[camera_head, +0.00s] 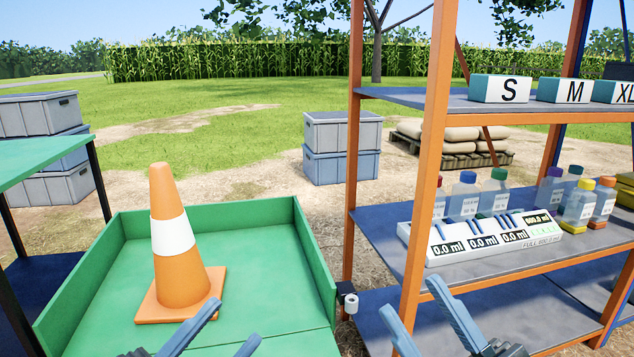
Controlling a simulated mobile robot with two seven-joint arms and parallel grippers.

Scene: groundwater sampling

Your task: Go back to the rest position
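My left gripper (235,322) is at the bottom edge of the view, in front of the green tray. Its two blue-grey fingers are apart with nothing between them. My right gripper (409,296) is at the bottom, in front of the orange-framed shelf. Its two blue-grey fingers are also apart and empty. The lower parts of both grippers are cut off by the picture edge.
A green walled tray (258,212) holds an orange and white traffic cone (174,237). The orange shelf (420,190) carries a white measuring unit (484,240), several bottles (494,190) and labelled boxes (500,89). Grey crates (341,150) stand behind on open ground.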

